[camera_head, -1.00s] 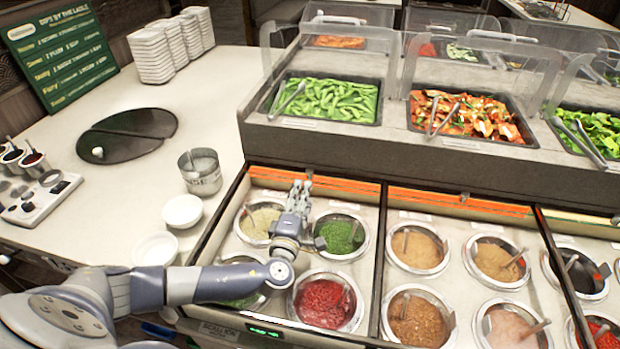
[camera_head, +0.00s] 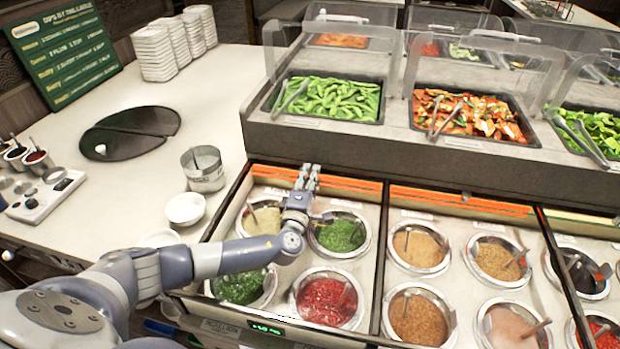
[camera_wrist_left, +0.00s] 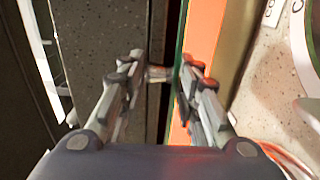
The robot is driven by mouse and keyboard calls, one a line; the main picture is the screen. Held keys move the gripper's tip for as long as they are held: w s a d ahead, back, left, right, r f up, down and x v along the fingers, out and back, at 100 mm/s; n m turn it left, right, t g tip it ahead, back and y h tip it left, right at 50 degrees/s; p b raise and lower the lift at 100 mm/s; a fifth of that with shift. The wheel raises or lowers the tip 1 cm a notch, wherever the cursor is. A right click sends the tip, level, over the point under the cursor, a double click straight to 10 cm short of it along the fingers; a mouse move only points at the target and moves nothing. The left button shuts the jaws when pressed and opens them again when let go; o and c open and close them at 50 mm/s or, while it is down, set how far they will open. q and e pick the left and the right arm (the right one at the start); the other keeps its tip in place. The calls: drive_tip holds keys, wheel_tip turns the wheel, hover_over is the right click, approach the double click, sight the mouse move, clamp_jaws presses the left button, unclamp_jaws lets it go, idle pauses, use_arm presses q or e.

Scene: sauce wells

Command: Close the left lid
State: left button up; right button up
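The left lid (camera_head: 352,187) shows as an orange-striped strip along the back edge of the left sauce section, behind the wells. Its orange face (camera_wrist_left: 204,38) and thin green edge run up the middle of the left wrist view. My left gripper (camera_head: 307,172) reaches over the left section to this back edge. In the left wrist view its fingers (camera_wrist_left: 160,75) are apart, with a small metallic knob (camera_wrist_left: 158,73) between the fingertips. I cannot tell whether either finger touches it. The wells below are uncovered. My right gripper is not in view.
The left section holds wells of green (camera_head: 340,235) and red (camera_head: 325,300) sauce with spoons. A raised food counter (camera_head: 400,150) stands directly behind the lid. A metal can (camera_head: 203,170) and white bowls (camera_head: 185,208) stand on the left worktop.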

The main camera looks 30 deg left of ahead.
use_arm(q)
clamp_jaws()
drive_tip(key=p+v, duration=0.3)
drive_tip(key=v, duration=0.1)
drive_tip(key=shift+s+d+r, duration=0.1)
drive_tip(key=shift+s+r, duration=0.05)
drive_tip(key=shift+s, duration=0.2)
drive_tip(key=o, duration=0.7)
unclamp_jaws()
drive_tip(key=shift+c, duration=0.2)
